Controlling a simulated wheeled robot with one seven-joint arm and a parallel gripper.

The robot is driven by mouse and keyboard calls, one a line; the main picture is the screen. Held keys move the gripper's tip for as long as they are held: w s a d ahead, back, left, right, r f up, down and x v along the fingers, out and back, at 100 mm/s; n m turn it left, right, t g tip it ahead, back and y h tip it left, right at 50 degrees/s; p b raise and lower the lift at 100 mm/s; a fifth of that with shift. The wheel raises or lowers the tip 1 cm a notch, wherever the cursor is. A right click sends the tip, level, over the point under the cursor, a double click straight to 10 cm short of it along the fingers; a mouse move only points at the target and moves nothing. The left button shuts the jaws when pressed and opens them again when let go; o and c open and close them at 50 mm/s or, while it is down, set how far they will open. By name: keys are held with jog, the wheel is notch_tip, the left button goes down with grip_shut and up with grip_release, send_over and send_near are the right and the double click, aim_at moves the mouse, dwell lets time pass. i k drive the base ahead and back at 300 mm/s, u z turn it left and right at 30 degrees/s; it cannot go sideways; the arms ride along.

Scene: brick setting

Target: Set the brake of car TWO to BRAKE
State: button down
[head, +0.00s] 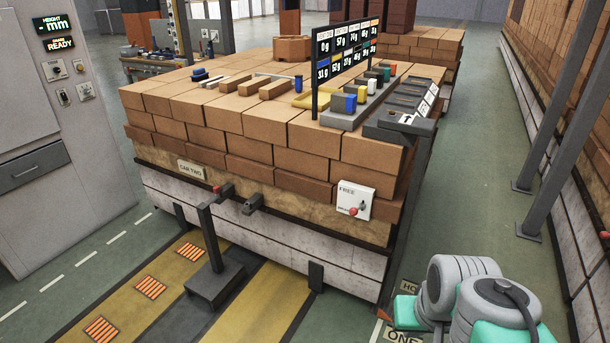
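Car TWO is the large brick-stacked car in the middle, with a "CAR TWO" plate (191,169) on its near side. Its brake is a white plate (355,202) at the right end of that side. FREE is written at the plate's top and BRAKE lower down. A short lever with a red knob (353,211) sticks out from the plate. The knob appears low, beside the word BRAKE, but the lever juts outward, so I cannot tell its setting for sure. My folded arm shows at the lower right. My gripper is not in view.
Coupling parts (252,204) and a dark post on a block (214,285) stand at the car's near side. A display board (345,52) and bins sit on top. A control cabinet (55,110) is at left. Green floor is clear along the right, beside dark posts (528,232).

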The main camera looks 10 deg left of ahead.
aim_at(353, 212)
jog(key=u, duration=0.55)
jog(key=i, duration=1.4)
jog(key=u, duration=0.5)
